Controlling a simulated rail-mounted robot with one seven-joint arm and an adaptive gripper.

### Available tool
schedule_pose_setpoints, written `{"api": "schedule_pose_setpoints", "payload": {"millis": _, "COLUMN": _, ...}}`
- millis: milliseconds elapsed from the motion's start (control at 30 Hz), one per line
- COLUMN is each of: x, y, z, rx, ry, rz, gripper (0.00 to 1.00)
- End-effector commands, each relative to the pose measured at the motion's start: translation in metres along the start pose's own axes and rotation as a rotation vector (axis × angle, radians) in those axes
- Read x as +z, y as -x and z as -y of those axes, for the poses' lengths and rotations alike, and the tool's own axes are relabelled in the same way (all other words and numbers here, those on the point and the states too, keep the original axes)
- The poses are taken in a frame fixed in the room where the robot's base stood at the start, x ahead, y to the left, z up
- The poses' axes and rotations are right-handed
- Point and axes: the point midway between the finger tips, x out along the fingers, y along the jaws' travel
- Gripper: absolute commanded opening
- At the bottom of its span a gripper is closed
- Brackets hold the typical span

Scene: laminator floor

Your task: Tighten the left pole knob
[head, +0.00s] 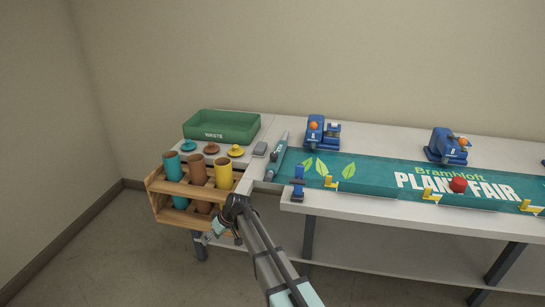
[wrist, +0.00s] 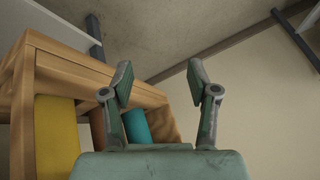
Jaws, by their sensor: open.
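A green banner (head: 360,175) lettered "PLANT FAIR" lies along the long white table. A blue device (head: 322,140) with an orange knob (head: 314,126) stands behind its left end. A similar blue device (head: 446,146) with an orange knob (head: 462,141) stands further right. I cannot tell for certain which part is the left pole knob. A blue clamp (head: 298,186) sits at the banner's front left corner. My gripper (head: 212,234) is low in front of the wooden rack, well away from both knobs. In the wrist view its two fingers (wrist: 160,82) are apart with nothing between them.
The wooden rack (head: 165,209) holds teal, brown and yellow rolls. A green waste tray (head: 221,127) and small coloured caps (head: 211,148) are on the table's left end. Free floor lies front left.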

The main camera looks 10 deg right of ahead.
Motion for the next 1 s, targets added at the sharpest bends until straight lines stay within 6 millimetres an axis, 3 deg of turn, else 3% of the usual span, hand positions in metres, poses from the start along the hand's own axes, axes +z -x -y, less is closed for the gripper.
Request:
{"api": "schedule_pose_setpoints", "payload": {"millis": 33, "x": -0.037, "y": 0.011, "z": 0.004, "rx": -0.005, "ry": 0.042, "rz": -0.039, "gripper": 0.6}}
{"api": "schedule_pose_setpoints", "payload": {"millis": 100, "x": -0.071, "y": 0.026, "z": 0.013, "rx": -0.014, "ry": 0.09, "rz": -0.081, "gripper": 0.6}}
{"api": "schedule_pose_setpoints", "payload": {"millis": 300, "x": -0.138, "y": 0.081, "z": 0.016, "rx": -0.03, "ry": 0.214, "rz": -0.163, "gripper": 0.6}}
{"api": "schedule_pose_setpoints", "payload": {"millis": 700, "x": -0.206, "y": 0.199, "z": -0.021, "rx": -0.036, "ry": 0.466, "rz": -0.244, "gripper": 0.6}}
{"api": "schedule_pose_setpoints", "payload": {"millis": 867, "x": -0.219, "y": 0.241, "z": -0.045, "rx": -0.008, "ry": 0.532, "rz": -0.185, "gripper": 0.6}}
{"api": "schedule_pose_setpoints", "payload": {"millis": 1000, "x": -0.214, "y": 0.266, "z": -0.069, "rx": 0.033, "ry": 0.534, "rz": -0.067, "gripper": 0.6}}
